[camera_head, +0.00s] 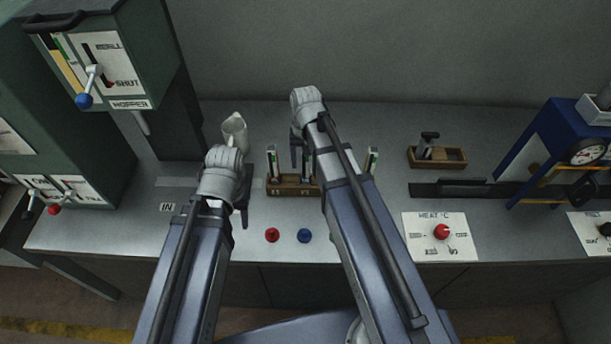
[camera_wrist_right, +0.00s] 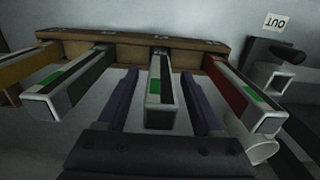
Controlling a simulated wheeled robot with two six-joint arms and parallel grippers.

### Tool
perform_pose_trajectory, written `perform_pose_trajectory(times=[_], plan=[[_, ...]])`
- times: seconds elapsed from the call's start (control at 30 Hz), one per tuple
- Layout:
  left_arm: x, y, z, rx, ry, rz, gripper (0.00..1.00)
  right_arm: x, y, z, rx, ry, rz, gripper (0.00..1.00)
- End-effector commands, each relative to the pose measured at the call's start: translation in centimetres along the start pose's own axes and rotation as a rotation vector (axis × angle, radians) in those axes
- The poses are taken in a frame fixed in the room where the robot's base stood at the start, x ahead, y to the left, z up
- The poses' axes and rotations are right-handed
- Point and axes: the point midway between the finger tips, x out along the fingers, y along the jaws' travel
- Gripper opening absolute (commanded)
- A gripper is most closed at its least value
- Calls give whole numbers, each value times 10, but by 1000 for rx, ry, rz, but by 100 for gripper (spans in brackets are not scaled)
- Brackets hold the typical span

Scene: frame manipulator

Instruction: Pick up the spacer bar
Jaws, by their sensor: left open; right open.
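A wooden rack (camera_head: 290,188) on the bench holds several upright bars with white, black and green faces. In the right wrist view the rack (camera_wrist_right: 130,48) holds a green-sided bar (camera_wrist_right: 70,85), a middle bar (camera_wrist_right: 159,90) and a red-sided bar (camera_wrist_right: 240,95), with a yellowish one at the left edge. I cannot tell by a label which is the spacer bar. My right gripper (camera_wrist_right: 160,75) is open, its purple fingers on either side of the middle bar, with visible gaps. In the head view my right arm partly hides the rack. My left gripper (camera_head: 244,205) is open and empty, left of the rack.
A cream jug (camera_head: 234,130) stands behind my left gripper. Red (camera_head: 272,235) and blue (camera_head: 304,236) buttons lie in front of the rack. A green hopper machine (camera_head: 110,60) stands left; a wooden tray (camera_head: 456,156), dark rail and blue press (camera_head: 540,140) stand right.

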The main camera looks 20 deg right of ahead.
Motion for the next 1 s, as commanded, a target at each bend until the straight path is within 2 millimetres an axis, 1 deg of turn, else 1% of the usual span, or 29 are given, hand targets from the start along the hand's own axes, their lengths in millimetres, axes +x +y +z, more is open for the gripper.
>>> perform_pose_trajectory(times=[0.03, 0.23, 0.83, 1.0], plan=[[3, 0, 0, 0, 0, 0, 50, 3, 0, 0, 0, 0, 0, 68], [1, 0, 0, 0, 0, 0, 50, 1, 0, 0, 0, 0, 0, 68], [1, 0, 0, 0, 0, 0, 50, 1, 0, 0, 0, 0, 0, 0], [1, 0, 0, 0, 0, 0, 50, 1, 0, 0, 0, 0, 0, 0]])
